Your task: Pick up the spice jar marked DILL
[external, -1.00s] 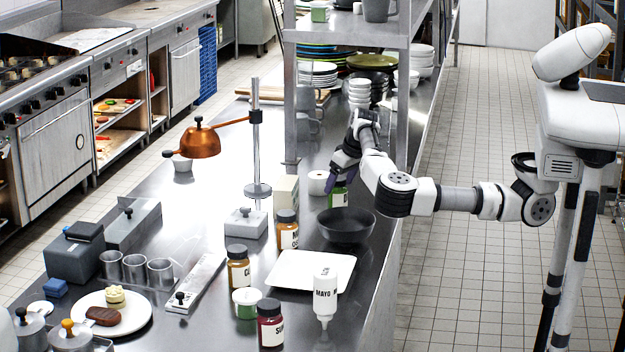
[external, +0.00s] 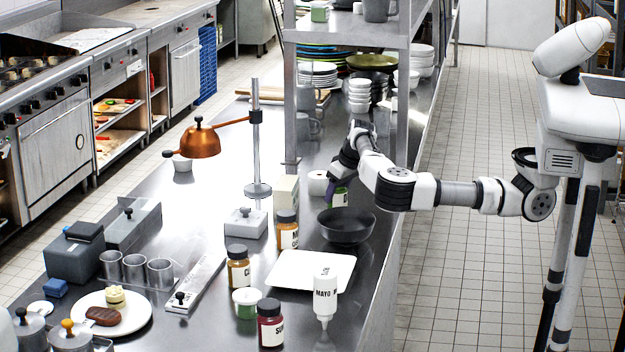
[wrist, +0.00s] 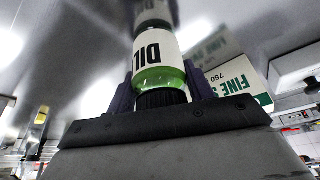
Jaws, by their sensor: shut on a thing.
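The spice jar marked DILL (wrist: 158,62) is a clear jar with green contents, a white label and a black lid. In the wrist view it sits between the two dark fingers of my gripper (wrist: 160,92), which is shut on it at the lid end. In the external view my gripper (external: 336,184) is low over the counter, and the jar's green and white side (external: 341,198) shows just behind the black bowl. Part of the jar is hidden by the gripper. I cannot tell whether its base touches the counter.
A black bowl (external: 346,226) stands close in front of the jar. A white roll (external: 317,183) and a box marked FINE (wrist: 232,80) stand beside it. Other labelled jars (external: 287,230), a white tray (external: 335,263) and a mayo bottle (external: 325,296) are nearer. A shelf post (external: 402,110) rises behind.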

